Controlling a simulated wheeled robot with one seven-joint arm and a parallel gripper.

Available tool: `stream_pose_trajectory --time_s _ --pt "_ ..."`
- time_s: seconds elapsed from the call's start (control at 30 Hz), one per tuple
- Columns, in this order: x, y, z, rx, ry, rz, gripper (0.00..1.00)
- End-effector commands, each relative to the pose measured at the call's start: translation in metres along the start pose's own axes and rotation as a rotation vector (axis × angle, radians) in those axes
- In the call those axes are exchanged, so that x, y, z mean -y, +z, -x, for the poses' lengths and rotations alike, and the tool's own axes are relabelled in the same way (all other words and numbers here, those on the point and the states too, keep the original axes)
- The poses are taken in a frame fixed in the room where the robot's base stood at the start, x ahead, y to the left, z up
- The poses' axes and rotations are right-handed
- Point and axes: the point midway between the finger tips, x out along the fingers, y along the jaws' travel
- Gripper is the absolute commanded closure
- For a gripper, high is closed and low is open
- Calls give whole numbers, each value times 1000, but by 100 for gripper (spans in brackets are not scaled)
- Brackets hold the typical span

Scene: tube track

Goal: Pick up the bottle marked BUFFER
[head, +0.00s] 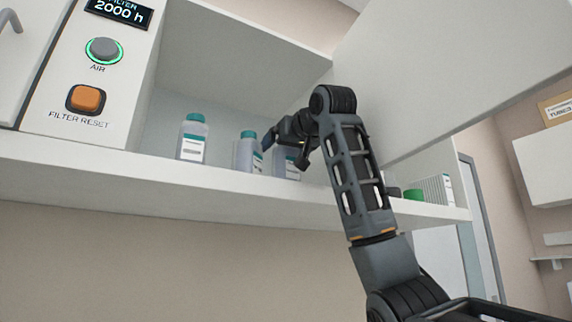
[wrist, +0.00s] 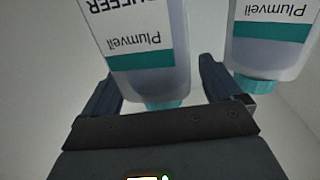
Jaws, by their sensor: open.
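The bottle marked BUFFER (wrist: 135,42) fills the upper left of the wrist view. Its label reads upside down, with a teal band, and the first letters are cut off by the frame edge. My gripper (wrist: 155,78) is open, with one finger on each side of this bottle near its teal cap; I cannot tell whether either finger touches it. In the head view my gripper (head: 286,147) is at the rightmost of three capped bottles on the shelf, which appears to be the BUFFER bottle (head: 285,168), partly hidden behind the gripper.
A similar bottle (wrist: 270,38) stands close beside my right-hand finger in the wrist view. In the head view, the middle bottle (head: 248,152) and left bottle (head: 192,138) share the shelf (head: 110,160). A green-capped item (head: 413,195) sits right of my arm. A raised panel (head: 430,70) hangs above.

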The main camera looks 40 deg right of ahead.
Motion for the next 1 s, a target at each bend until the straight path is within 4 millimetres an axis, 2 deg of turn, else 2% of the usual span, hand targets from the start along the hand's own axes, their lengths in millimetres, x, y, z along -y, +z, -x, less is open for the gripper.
stream_pose_trajectory --time_s 0.1,0.33,1.0 --pt "0 -1 -8 0 0 1 7" --pt "0 0 -9 -1 0 0 7" --pt "0 1 -9 1 0 0 71"
